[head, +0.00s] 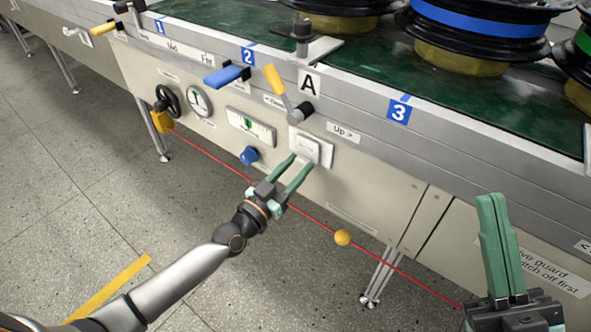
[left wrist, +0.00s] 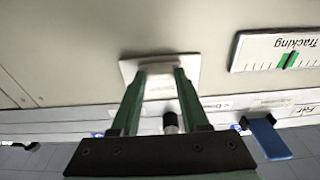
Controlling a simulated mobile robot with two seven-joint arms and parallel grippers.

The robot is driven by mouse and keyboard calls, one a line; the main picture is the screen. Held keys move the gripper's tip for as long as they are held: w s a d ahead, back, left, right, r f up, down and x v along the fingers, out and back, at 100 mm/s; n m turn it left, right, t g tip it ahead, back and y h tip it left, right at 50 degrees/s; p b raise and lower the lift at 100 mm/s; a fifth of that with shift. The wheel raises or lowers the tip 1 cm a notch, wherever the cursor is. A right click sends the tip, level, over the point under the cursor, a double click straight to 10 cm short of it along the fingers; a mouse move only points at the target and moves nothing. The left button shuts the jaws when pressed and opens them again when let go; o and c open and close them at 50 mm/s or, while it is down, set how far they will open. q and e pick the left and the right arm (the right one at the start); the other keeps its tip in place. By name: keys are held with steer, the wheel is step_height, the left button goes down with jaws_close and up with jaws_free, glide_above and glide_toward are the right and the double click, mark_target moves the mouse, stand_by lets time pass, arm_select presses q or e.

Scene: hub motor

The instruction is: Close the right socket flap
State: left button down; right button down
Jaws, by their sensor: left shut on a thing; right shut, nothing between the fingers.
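A white wall socket (head: 326,150) is on the machine's front panel, below the lever and the "A" plate. Its pale flap (head: 306,148) faces me; how far it stands open is hard to tell. My left gripper (head: 301,160) reaches up to the flap, with its green fingers on either side of it. The left wrist view shows the socket plate (left wrist: 190,64) with the flap (left wrist: 160,68) between the fingertips of my left gripper (left wrist: 158,76). My right gripper (head: 495,198) is shut and empty at the lower right, away from the socket.
A yellow-handled lever (head: 286,92) sits just above the socket. A blue knob (head: 249,156) and a tracking gauge (head: 250,126) are to its left. A red cord (head: 300,213) with a yellow ball (head: 342,237) runs below. The green conveyor (head: 400,85) carries wheels above.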

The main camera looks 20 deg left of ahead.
arm_select(q)
steer(key=shift+c, duration=2)
jaws_free()
steer(key=p+v, duration=0.3)
steer(key=v, duration=0.9)
steer(key=shift+s, duration=0.2)
steer(key=shift+a+f, duration=0.1)
